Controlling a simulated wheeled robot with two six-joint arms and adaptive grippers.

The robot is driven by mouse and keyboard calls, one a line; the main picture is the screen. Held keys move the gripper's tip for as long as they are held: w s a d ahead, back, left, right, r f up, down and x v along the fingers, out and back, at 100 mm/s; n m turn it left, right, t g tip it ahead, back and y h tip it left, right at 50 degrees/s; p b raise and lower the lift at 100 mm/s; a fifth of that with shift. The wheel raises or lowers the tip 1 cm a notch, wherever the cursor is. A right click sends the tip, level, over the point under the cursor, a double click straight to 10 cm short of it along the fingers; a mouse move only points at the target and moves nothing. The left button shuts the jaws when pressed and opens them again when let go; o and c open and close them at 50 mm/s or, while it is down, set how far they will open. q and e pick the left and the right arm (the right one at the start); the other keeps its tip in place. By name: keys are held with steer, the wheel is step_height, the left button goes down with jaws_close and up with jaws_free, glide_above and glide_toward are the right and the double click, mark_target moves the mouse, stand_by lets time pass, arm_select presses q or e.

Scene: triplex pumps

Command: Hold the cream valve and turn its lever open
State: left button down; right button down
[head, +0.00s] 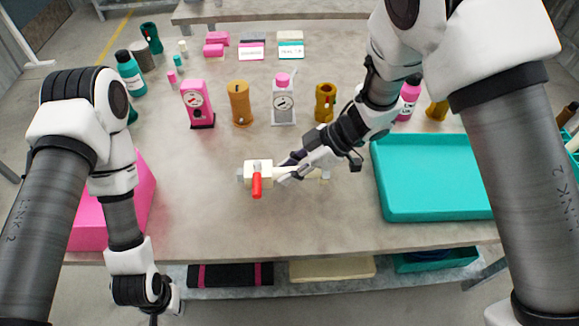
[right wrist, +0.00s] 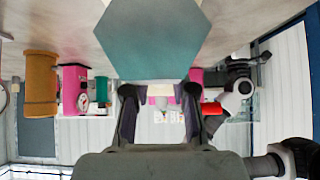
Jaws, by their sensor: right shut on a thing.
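The cream valve (head: 259,167) is near the middle of the table in the head view, with grey stubs and a cream pipe. Its red lever (head: 256,188) points toward the front of the table. My right gripper (head: 289,170) is shut on the cream pipe just right of the valve's block. In the right wrist view a cream part (right wrist: 160,91) shows between the fingers, and red shows to their right. My left gripper (head: 155,314) is low at the left, away from the valve. The frame's bottom edge cuts it off, so its jaws cannot be judged.
A teal tray (head: 430,212) lies to the right and a pink bin (head: 130,205) to the left. Pink, orange and grey pumps and a mustard one (head: 326,102) stand behind the valve. Bare table lies left and in front of the valve.

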mark_target(290, 190)
steer(key=shift+f+b, duration=1)
steer(key=shift+f, duration=1.1)
stand_by(1.0)
steer(key=c, duration=0.9)
jaws_free()
steer(key=shift+o, duration=0.2)
